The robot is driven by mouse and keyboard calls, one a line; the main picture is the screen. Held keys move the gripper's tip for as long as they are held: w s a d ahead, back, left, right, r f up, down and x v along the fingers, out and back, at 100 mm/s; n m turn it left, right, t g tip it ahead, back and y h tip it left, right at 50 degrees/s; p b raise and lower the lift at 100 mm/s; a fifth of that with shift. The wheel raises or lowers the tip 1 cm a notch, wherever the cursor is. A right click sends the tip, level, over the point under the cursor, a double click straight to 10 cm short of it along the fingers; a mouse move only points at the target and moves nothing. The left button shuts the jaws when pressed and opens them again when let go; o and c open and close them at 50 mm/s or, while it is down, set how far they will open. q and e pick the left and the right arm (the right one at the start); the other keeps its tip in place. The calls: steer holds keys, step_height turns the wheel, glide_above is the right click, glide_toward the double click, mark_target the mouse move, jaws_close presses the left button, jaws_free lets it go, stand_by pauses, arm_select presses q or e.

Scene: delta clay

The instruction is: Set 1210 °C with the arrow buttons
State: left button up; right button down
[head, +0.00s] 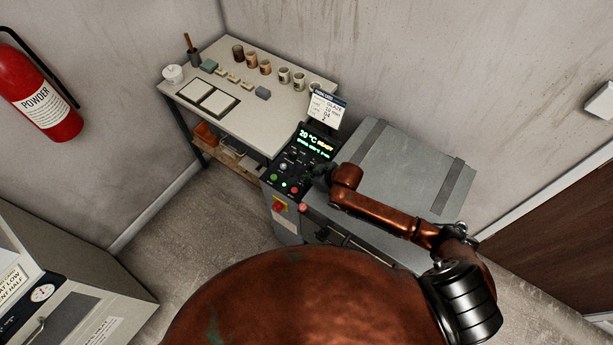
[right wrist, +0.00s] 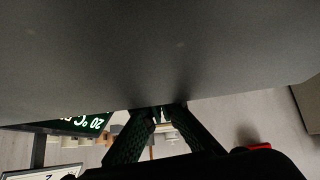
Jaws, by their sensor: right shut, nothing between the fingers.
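The kiln's control panel (head: 288,172) is in the middle of the head view. Its display (head: 318,143) reads "20 °C READY" with a smaller green line below, too small to read surely. Small buttons sit below the display; I cannot make out which carry arrows. My right gripper (head: 316,178) is at the panel's right edge, by the kiln lid, and partly hides the panel there. In the right wrist view my right gripper (right wrist: 158,117) is shut and empty, its tips against or near a dark grey surface; I cannot tell contact. The display (right wrist: 85,124) shows upside down there.
The grey kiln lid (head: 400,165) lies right of the panel. A note card (head: 326,110) stands behind the display. A red switch (head: 279,206) is on the panel's front. A table (head: 285,120) with cups and tiles stands at the left; open floor (head: 205,225) lies before it.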

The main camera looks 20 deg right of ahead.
steer(key=shift+s+f, duration=0.15)
steer(key=shift+f, duration=0.4)
steer(key=shift+s+d+f, duration=0.1)
steer(key=shift+s+f, duration=0.1)
steer(key=shift+f, duration=0.1)
steer(key=shift+r+p, duration=0.45)
steer(key=shift+p, duration=0.15)
steer(key=r+p, duration=0.4)
steer(key=r, duration=0.1)
steer(key=shift+w+a+p, duration=0.3)
steer(key=shift+a, duration=0.05)
steer(key=b+v, duration=0.1)
steer(key=v, duration=0.7)
steer(key=shift+d, duration=0.1)
steer(key=shift+s+d+r, duration=0.2)
steer(key=shift+s+r, duration=0.2)
steer(key=shift+r, duration=0.1)
